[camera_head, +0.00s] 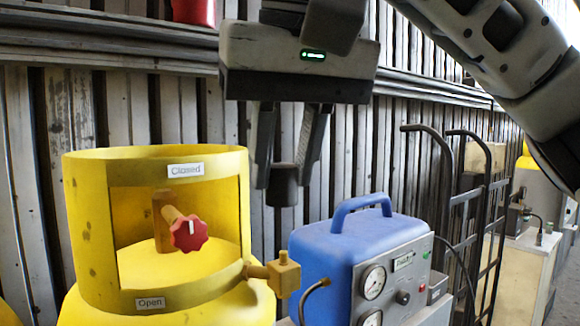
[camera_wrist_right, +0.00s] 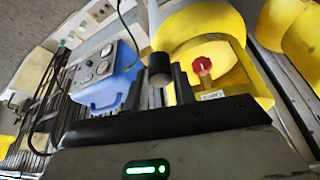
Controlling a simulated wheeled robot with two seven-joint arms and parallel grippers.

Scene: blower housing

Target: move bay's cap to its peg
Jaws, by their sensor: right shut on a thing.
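My right gripper (camera_head: 283,176) hangs fingers-down near the middle of the head view. It is shut on a dark cylindrical cap (camera_head: 283,190), which also shows between the fingers in the right wrist view (camera_wrist_right: 160,65). The cap is in the air, and in the head view it appears above a yellow outlet fitting (camera_head: 285,274) on the yellow cylinder (camera_head: 88,235). I cannot tell the gap in depth. No peg can be clearly made out. My left gripper is not in view.
A red valve knob (camera_head: 189,233) sits inside the cylinder's collar, labelled Closed and Open. A blue unit (camera_head: 335,245) with gauges and a handle stands close on the right. A black hand truck (camera_head: 470,205) is farther right. A corrugated wall is behind.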

